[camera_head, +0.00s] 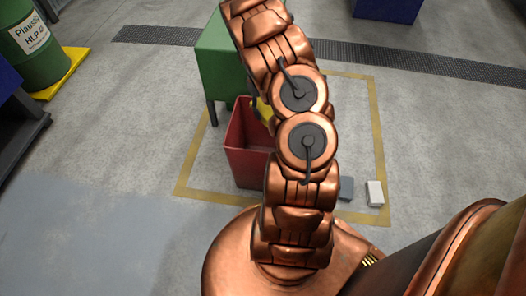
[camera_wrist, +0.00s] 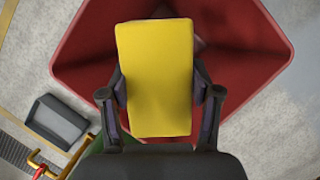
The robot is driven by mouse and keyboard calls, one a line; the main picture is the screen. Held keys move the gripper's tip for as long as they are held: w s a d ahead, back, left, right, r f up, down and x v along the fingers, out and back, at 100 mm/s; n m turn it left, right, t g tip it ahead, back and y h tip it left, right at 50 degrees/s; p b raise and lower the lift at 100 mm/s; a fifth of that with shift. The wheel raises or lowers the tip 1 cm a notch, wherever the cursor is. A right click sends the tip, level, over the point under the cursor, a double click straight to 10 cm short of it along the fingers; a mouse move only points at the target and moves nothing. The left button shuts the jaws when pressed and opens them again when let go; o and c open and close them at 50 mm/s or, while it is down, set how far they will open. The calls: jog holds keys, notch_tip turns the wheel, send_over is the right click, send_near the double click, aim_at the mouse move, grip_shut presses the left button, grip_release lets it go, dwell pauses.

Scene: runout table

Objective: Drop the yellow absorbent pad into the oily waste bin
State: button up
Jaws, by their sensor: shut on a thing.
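The yellow absorbent pad (camera_wrist: 156,80) is held between the two fingers of my gripper (camera_wrist: 160,95) in the wrist view. My gripper is shut on the pad's sides. The red bin (camera_wrist: 235,70) lies behind and below the pad in that view, its open inside partly hidden by the pad. In the head view the red bin (camera_head: 245,140) stands on the floor inside a yellow-taped square, partly hidden by my arm. A small yellow part of the pad (camera_head: 262,112) shows above the bin's far side. My gripper is mostly hidden behind my arm there.
A green bench or cabinet (camera_head: 222,65) stands just behind the bin. A dark grey tray (camera_wrist: 57,122) shows in the wrist view. A white block (camera_head: 374,193) and a dark item (camera_head: 346,188) lie right of my arm. A green drum (camera_head: 32,45) stands far left.

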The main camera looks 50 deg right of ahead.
jog(key=shift+f+b, duration=0.65)
jog(key=shift+f, duration=1.2)
jog(key=o, duration=1.3)
jog(key=shift+w+r, duration=0.1)
jog(key=v, duration=1.1)
jog(key=shift+w+r, duration=0.15)
jog(key=shift+r, duration=0.2)
